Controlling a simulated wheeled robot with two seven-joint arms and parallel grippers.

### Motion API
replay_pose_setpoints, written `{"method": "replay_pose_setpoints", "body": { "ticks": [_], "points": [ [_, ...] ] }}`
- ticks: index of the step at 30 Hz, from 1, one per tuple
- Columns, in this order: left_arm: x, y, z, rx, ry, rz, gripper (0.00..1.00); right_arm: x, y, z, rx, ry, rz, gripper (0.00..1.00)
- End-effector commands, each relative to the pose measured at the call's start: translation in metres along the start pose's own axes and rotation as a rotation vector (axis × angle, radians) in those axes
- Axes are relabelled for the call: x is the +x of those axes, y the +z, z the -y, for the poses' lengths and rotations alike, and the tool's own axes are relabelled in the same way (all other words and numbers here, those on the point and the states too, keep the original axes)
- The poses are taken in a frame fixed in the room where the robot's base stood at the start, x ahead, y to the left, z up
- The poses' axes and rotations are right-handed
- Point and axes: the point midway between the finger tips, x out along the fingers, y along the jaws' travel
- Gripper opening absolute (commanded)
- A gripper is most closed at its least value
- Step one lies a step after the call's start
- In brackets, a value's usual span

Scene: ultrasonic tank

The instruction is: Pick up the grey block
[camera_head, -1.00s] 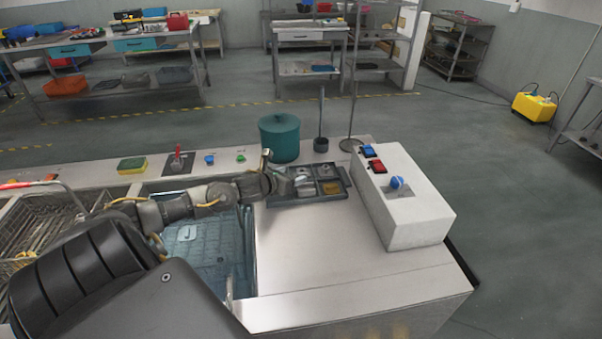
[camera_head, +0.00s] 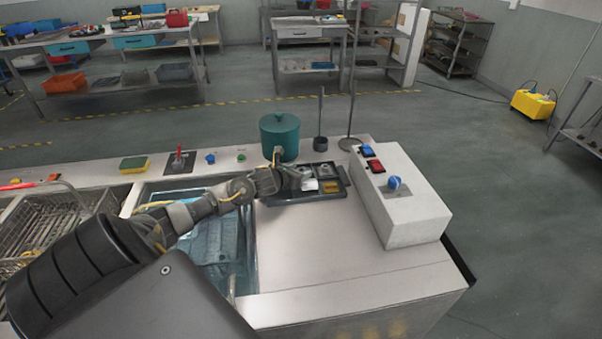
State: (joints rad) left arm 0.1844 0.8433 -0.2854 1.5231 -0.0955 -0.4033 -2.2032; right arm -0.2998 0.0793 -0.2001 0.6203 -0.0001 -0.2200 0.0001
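A dark divided tray (camera_head: 318,197) lies on the counter, right of the sunken tank. A small light grey piece (camera_head: 309,184), which looks like the grey block, sits in its front part. A yellow-gold piece (camera_head: 331,187) sits in the compartment to the right of it. My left gripper (camera_head: 297,177) reaches in from the left, low over the tray's left side, close beside the grey piece. Its fingers are small and partly hidden, so I cannot tell whether they are open, or touching the piece. The gripper covers the tray's left compartments. My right gripper is not in view.
A teal lidded pot (camera_head: 279,138) stands just behind the tray. A grey control box (camera_head: 411,212) with switches and a blue knob stands to the right. The water tank (camera_head: 205,250) and a wire basket (camera_head: 42,225) are at the left. The front right counter is clear.

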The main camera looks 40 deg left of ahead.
Motion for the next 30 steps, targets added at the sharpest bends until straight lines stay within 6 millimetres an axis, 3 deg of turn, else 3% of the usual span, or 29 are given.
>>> {"method": "replay_pose_setpoints", "body": {
  "ticks": [1, 8, 19, 26, 30],
  "points": [
    [0.000, -0.008, 0.001, 0.004, -0.001, -0.015, 0.45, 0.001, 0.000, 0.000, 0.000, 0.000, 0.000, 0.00],
    [0.000, -0.008, 0.001, 0.003, 0.000, -0.014, 0.17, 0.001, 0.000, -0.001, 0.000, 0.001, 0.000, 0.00],
    [-0.002, 0.001, 0.000, 0.002, 0.001, -0.010, 0.17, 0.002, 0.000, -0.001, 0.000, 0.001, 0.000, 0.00],
    [-0.006, 0.036, 0.002, 0.002, 0.001, 0.000, 0.17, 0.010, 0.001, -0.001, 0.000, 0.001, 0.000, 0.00],
    [0.006, 0.077, 0.008, 0.001, 0.002, 0.005, 0.17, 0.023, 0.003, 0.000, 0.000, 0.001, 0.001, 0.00]
  ]
}}
